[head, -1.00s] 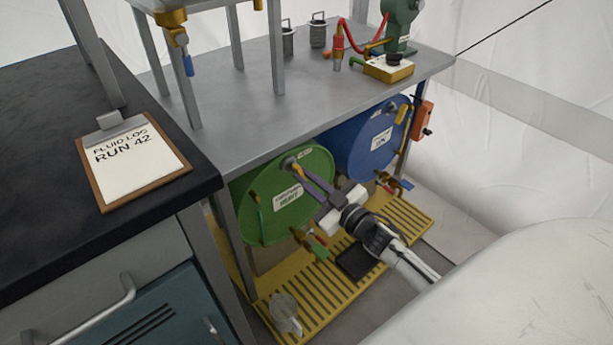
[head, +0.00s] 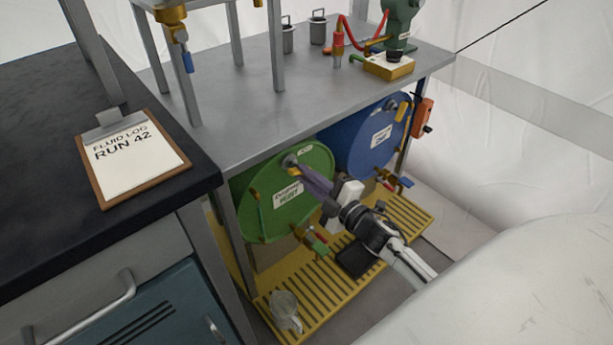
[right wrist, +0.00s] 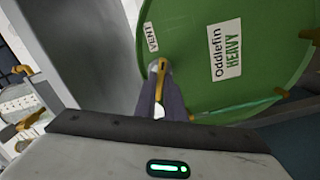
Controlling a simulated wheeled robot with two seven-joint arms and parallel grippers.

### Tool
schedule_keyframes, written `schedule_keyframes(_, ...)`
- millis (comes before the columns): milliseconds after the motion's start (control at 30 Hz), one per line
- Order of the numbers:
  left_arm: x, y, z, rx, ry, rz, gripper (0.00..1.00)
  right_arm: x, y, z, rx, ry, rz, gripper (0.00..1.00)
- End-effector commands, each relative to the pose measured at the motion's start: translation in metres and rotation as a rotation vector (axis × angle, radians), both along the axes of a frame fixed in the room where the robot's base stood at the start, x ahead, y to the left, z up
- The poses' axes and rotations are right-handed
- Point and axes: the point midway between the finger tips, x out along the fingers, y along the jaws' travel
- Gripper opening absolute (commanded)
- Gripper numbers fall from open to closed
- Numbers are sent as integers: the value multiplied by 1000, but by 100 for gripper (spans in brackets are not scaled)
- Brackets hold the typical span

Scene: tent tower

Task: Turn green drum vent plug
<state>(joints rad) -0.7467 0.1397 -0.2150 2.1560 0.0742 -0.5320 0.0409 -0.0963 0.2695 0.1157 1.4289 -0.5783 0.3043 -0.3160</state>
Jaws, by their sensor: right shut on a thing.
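The green drum (head: 262,210) lies on its side under the grey bench, its round end facing out. Its vent plug (head: 290,160) is a grey fitting near the top of that end, with a yellow handle (head: 294,171). In the right wrist view the plug (right wrist: 154,67) sits beside the VENT label, and the yellow handle (right wrist: 161,78) runs between my fingers. My right gripper (head: 301,172) is shut on this handle, its purple-grey fingers reaching up to the drum face. The fingers hide part of the handle. My left gripper is out of view.
A blue drum (head: 365,142) lies to the right. A brass tap with a green handle (head: 312,240) sticks out low on the green drum. A yellow slatted platform (head: 335,285) with a clear jug (head: 285,311) is below. The bench top (head: 240,105) is overhead.

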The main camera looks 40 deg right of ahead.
Motion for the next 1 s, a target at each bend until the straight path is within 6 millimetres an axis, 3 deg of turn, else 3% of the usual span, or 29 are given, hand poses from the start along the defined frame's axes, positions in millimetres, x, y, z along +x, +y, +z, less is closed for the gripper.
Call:
schedule_keyframes(700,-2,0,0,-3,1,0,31,0,0,0,-70,-5,0,0)
schedule_keyframes(733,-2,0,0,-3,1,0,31,0,0,0,-70,-5,0,14)
schedule_keyframes(800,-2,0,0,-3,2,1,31,0,0,0,-70,-5,0,26)
schedule_keyframes(1000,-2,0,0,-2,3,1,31,0,0,0,-70,-5,0,28)
